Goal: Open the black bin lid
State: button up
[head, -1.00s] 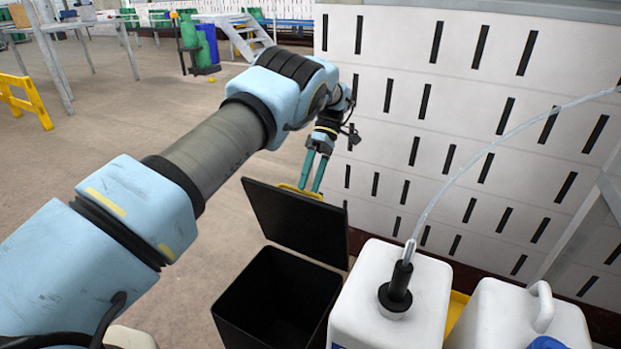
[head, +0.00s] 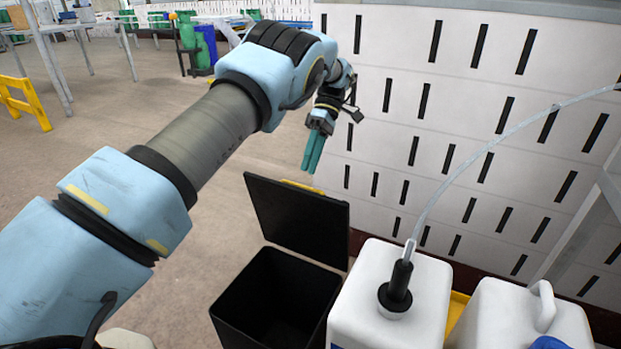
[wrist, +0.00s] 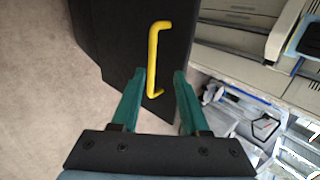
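The black bin (head: 240,300) stands on the floor with its square mouth showing. Its black lid (head: 298,220) stands raised and tilted up at the back of the mouth. The yellow handle (head: 302,187) shows along the lid's top edge. My gripper (head: 311,168) is just above the handle, with teal fingers pointing down. In the wrist view, the fingers of my gripper (wrist: 160,74) are apart and empty. The yellow handle (wrist: 154,50) on the lid (wrist: 125,35) lies beyond the fingertips and appears between them.
White jugs (head: 350,295) stand right of the bin, one with a black cap and a clear tube (head: 500,125). A white slotted wall (head: 440,180) rises behind. Open floor (head: 130,150) lies to the left, with a yellow barrier (head: 25,100) farther off.

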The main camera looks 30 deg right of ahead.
notch_tip(320, 180, up, 4)
jog(key=shift+a+r, duration=0.1)
jog(key=shift+r, duration=0.05)
jog(key=shift+w, duration=0.1)
dwell(0.4)
jog(key=w+a+r+m+h+p, duration=0.1)
jog(key=w+a+r+h, duration=0.15)
jog(key=a, duration=0.55)
jog(key=w+a+r+m+h+p, duration=0.15)
jog(key=w+a, duration=0.25)
jog(key=a, duration=0.4)
jog(key=w+a+r+h+p, duration=0.1)
jog(key=w+a+r+p, duration=0.15)
jog(key=a, duration=0.55)
jog(key=s+a+r+m+t+h+p, duration=0.1)
jog(key=s+a+m+t, duration=0.1)
jog(key=s+a, duration=0.4)
jog(key=s+a+r+m+t+h+p, duration=0.1)
jog(key=s+a, duration=0.5)
jog(key=a, duration=0.8)
jog(key=m+t+p, duration=0.1)
jog(key=t, duration=0.1)
jog(key=shift+s+a+t, duration=0.25)
jog(key=shift+s+t, duration=0.05)
